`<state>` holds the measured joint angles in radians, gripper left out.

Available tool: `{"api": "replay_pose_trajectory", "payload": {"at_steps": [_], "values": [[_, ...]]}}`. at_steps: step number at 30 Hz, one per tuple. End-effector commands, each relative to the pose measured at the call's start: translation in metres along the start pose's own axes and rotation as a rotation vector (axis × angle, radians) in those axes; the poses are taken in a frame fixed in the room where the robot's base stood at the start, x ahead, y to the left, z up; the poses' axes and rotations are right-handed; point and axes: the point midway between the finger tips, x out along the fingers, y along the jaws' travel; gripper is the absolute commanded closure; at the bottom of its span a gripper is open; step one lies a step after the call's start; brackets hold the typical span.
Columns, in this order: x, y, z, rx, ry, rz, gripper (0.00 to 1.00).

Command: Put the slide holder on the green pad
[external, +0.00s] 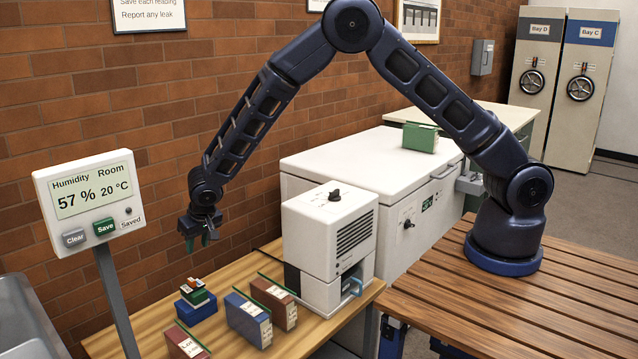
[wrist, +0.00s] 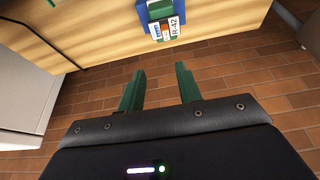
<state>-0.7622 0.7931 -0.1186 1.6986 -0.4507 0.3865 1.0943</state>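My gripper (external: 203,240) hangs above the back left of the wooden table in the external view. In the wrist view its two green fingers (wrist: 159,92) are apart with nothing between them. A small stack stands on the table below it: a blue block (external: 196,311) with a small green box (external: 195,291) on top. The wrist view shows this blue block (wrist: 183,18) at the top edge, with a piece with white and orange labels marked R-42 (wrist: 168,30). I cannot tell for sure which piece is the slide holder, nor pick out a separate green pad.
A blue box (external: 248,319), a brown-red box (external: 273,302) and a dark red box (external: 186,343) stand on the table (external: 222,346) beside thin green plates. A white machine (external: 330,232) stands to the right. A humidity display (external: 90,203) stands left.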

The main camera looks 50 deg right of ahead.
Motion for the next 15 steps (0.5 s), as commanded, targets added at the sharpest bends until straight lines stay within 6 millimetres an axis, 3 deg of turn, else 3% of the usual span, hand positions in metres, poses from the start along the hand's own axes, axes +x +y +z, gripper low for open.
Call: {"api": "replay_pose_trajectory", "payload": {"at_steps": [6, 15], "values": [[-0.074, 0.062, -0.038, 0.028, 0.004, 0.009, 0.66], [-0.177, 0.157, -0.06, 0.051, -0.004, 0.022, 0.66]]}}
